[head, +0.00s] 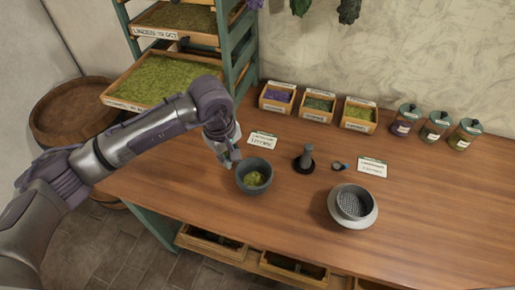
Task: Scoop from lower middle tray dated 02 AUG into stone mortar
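The stone mortar (242,187) stands on the wooden table with a small heap of yellow-green herb (254,178) inside. My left gripper (232,162) is just above the mortar's back left rim. Its fingers are small and partly hidden by the wrist, so I cannot tell whether they are open or hold a scoop. A rack at the upper left holds a wide tray (106,100) of green herb that sticks out; its label is too small to read. The tray above it (160,33) seems labelled LINDEN 19 OCT. My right gripper is not in view.
A dark pestle (306,154), a small ring-like item (340,166) and a white bowl with a sieve (353,219) stand right of the mortar. Cards (372,168), small herb boxes (318,105) and lidded jars (435,127) are behind. The table's right side is clear.

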